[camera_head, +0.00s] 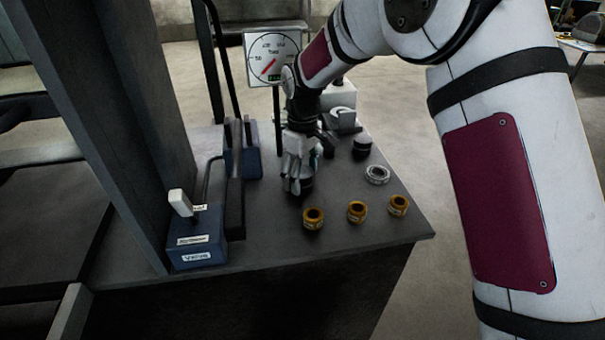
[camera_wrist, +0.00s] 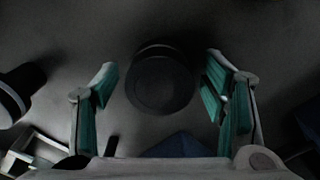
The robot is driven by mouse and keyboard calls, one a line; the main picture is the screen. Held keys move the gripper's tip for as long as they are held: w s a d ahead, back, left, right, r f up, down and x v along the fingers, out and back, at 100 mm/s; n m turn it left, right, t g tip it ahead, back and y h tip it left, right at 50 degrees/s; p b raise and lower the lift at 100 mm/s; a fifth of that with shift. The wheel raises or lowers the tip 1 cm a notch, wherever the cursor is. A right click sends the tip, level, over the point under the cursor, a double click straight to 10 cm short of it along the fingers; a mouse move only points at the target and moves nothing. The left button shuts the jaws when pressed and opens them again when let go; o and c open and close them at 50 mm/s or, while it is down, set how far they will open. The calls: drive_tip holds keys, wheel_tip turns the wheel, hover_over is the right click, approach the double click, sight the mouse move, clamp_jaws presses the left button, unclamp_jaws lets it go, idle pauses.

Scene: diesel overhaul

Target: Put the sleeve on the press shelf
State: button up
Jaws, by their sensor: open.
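My gripper (camera_head: 297,180) points down over the bench, close above its surface. In the wrist view its teal-padded fingers (camera_wrist: 160,85) are open on either side of a dark round piece (camera_wrist: 162,88), with a gap showing on both sides. That dark piece (camera_head: 306,185) shows partly behind the fingers in the head view. Three brass-coloured rings (camera_head: 313,218) stand in a row at the bench's front, and a silver ring (camera_head: 377,174) lies behind them. I cannot tell for sure which piece is the sleeve. The dark press frame (camera_head: 120,110) rises at left; its shelf is not clearly made out.
A blue box with a white lever (camera_head: 197,240) stands left on the bench (camera_head: 270,250). A dial gauge (camera_head: 272,58) stands behind my gripper. A black cylinder (camera_head: 361,148) stands to its right.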

sight(302, 173)
wheel_tip(302, 173, up, 8)
drive_tip(key=shift+f+p, duration=0.1)
drive_tip(key=shift+p, duration=0.2)
drive_tip(key=shift+s, duration=0.1)
idle(0.3)
